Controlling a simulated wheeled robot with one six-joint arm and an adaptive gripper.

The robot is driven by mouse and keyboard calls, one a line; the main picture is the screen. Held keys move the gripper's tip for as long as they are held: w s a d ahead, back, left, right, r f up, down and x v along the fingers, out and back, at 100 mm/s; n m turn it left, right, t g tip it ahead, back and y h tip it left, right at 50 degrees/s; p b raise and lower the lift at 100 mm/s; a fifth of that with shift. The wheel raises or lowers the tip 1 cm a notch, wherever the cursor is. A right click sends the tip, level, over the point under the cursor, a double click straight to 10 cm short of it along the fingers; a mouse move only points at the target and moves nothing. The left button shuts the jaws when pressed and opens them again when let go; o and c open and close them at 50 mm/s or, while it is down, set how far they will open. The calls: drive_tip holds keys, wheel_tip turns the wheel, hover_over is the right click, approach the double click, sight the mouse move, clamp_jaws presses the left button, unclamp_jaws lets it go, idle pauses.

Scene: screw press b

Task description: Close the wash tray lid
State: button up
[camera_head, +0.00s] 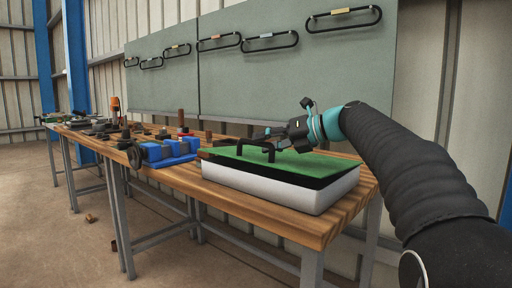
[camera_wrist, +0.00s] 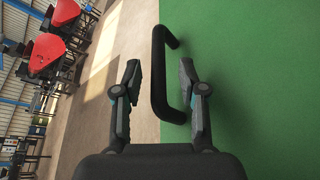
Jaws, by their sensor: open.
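The wash tray (camera_head: 260,193) is a white box at the near end of the wooden bench. Its green lid (camera_head: 318,167) lies over the top, with a dark wedge-shaped band between green surface and white wall; I cannot tell how far it stands open. A black bar handle (camera_head: 257,146) rises from the lid near its front edge. My gripper (camera_head: 270,138) is over the lid, close to the handle. In the wrist view my gripper (camera_wrist: 160,68) is open, its fingers on either side of the handle (camera_wrist: 158,75). Contact is not visible. Green lid (camera_wrist: 255,90) fills the right side there.
Blue blocks (camera_head: 165,152) and several dark tools stand left of the tray on the bench (camera_head: 190,178). A grey panel (camera_head: 300,75) with black hanging loops is behind. The floor (camera_head: 60,230) before the bench is mostly clear. Red-topped objects (camera_wrist: 47,52) show far off in the wrist view.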

drive_tip(key=shift+x, duration=1.45)
clamp_jaws()
